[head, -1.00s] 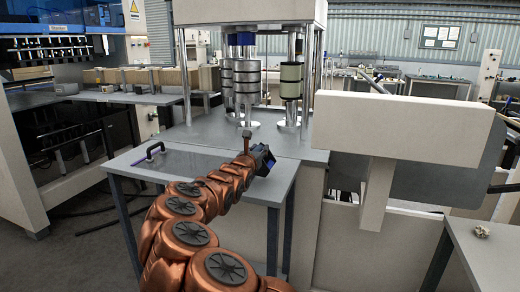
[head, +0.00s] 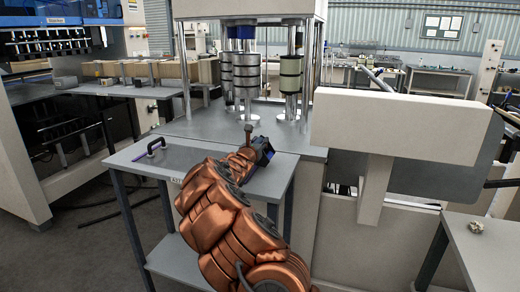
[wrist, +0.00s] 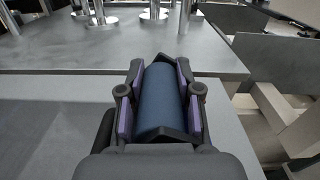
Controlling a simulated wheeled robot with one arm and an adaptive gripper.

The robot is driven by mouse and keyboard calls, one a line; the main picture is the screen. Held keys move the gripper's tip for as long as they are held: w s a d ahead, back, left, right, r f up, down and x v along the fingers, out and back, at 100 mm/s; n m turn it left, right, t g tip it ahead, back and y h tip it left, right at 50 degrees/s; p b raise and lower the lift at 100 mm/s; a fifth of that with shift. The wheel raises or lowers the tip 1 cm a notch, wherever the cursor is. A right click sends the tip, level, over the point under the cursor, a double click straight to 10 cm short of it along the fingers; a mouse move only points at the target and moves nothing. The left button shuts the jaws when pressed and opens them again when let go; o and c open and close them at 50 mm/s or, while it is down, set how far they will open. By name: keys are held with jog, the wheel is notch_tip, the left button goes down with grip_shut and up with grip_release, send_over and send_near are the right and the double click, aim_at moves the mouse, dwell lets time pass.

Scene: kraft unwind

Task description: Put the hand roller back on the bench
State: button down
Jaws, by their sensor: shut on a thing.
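My gripper (wrist: 158,95) is shut on a dark blue cylinder, the hand roller (wrist: 159,103), which lies between its two purple-padded fingers in the wrist view. In the head view my gripper (head: 263,151) is over the right part of the grey bench (head: 200,151), and the roller is mostly hidden by it. The grey bench top (wrist: 50,130) also shows below and left of the gripper in the wrist view. I cannot tell whether the roller touches the bench.
A tool with a black curved handle (head: 154,146) lies at the bench's left end. Behind the bench stands a machine with a grey deck (head: 190,125) and upright metal rollers (head: 246,79). A cream machine arm (head: 400,125) stands to the right.

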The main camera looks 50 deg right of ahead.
jog(key=shift+f+p, duration=0.3)
jog(key=shift+f, duration=1.15)
jog(key=shift+f+b, duration=0.25)
jog(key=shift+b, duration=0.05)
jog(key=c, duration=0.8)
grip_release()
jog(key=shift+r, duration=0.1)
jog(key=shift+r+p, duration=0.2)
jog(key=shift+p, duration=0.15)
jog(key=shift+b+v, duration=0.45)
jog(key=shift+v, duration=0.6)
jog(key=shift+b+v, duration=1.45)
jog(key=shift+v, duration=3.5)
